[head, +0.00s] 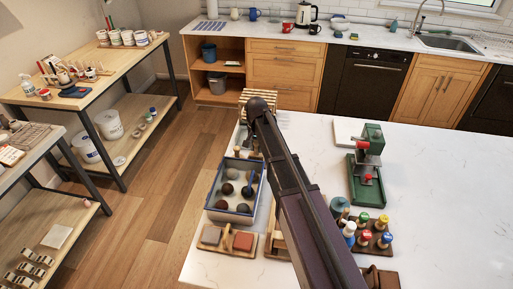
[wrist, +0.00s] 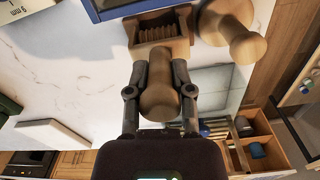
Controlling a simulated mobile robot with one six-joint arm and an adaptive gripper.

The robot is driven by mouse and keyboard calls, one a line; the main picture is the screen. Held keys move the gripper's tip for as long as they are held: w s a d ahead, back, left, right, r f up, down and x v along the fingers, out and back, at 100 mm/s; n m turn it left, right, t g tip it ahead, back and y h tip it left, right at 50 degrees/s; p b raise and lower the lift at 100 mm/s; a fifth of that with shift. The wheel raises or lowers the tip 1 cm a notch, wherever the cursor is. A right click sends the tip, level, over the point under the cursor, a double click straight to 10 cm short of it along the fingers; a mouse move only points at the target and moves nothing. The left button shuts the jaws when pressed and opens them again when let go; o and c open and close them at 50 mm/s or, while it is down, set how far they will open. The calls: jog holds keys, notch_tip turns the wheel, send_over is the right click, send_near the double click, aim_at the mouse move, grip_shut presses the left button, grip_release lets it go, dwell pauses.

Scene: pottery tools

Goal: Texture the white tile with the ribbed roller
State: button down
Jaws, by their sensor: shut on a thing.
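In the wrist view my gripper (wrist: 160,76) is shut on the rounded wooden handle of the ribbed roller (wrist: 159,101). The roller's ribbed part lies beyond the fingertips, framed by wood; I cannot tell whether it touches the table or a stand. The white tile (wrist: 52,133) lies flat on the white table, apart from the gripper, at the left of the wrist view. In the head view the white tile (head: 345,130) is right of my arm, partly behind a green press. My arm hides the gripper and roller there.
A blue tray (head: 211,190) with round tools is close left of my arm; its edge shows in the wrist view (wrist: 118,8). A wooden knobbed tool (wrist: 231,33) stands beside the roller. The green press (head: 367,165) borders the tile. The table's right side is clear.

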dwell(0.4)
jog(key=shift+c, duration=2.1)
grip_release()
jog(key=shift+r, duration=0.15)
